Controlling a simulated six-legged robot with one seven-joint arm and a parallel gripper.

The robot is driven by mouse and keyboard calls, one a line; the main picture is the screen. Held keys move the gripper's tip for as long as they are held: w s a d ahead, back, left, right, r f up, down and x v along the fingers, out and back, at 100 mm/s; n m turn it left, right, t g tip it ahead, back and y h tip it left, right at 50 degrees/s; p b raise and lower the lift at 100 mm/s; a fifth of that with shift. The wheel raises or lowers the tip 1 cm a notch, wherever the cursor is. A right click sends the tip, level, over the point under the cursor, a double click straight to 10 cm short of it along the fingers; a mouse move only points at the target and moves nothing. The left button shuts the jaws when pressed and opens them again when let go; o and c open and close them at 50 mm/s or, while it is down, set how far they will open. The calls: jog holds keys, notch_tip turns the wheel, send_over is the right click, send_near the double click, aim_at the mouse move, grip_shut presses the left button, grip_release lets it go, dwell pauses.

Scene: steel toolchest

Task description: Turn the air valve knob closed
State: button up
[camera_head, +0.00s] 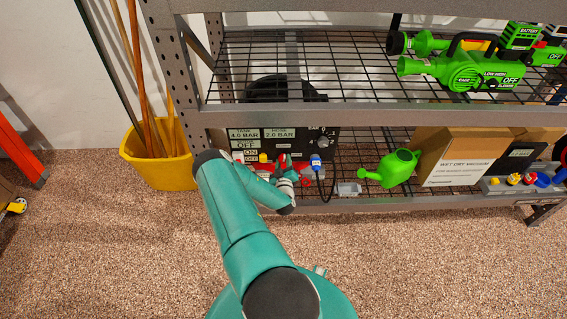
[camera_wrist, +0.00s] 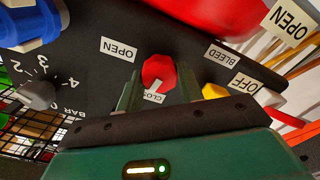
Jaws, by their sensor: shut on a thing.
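The air valve knob is a red round knob (camera_wrist: 158,71) on a black panel (camera_wrist: 90,70) in the wrist view. An OPEN label (camera_wrist: 118,49) is beside it on the left, and a partly covered CLOSED label (camera_wrist: 153,97) is just below it. My gripper (camera_wrist: 160,82) has one green finger on each side of the knob and is shut on it. Which way the knob points is hard to tell. In the head view the panel (camera_head: 263,133) is on the lower shelf, and my gripper (camera_head: 286,180) is in front of it, small and partly hidden by my arm.
The wrist view shows a grey dial (camera_wrist: 38,95), a blue fitting (camera_wrist: 35,22), and a yellow part (camera_wrist: 214,91) near the OFF label. In the head view, a green watering can (camera_head: 391,168) and a cardboard box (camera_head: 458,158) are to the right. A yellow bucket (camera_head: 158,166) stands left.

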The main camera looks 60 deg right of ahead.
jog(key=shift+n, duration=1)
jog(key=o, duration=1)
jog(key=shift+a, duration=0.1)
jog(key=v, duration=1.3)
jog(key=shift+s+a, duration=0.2)
jog(key=shift+a, duration=0.1)
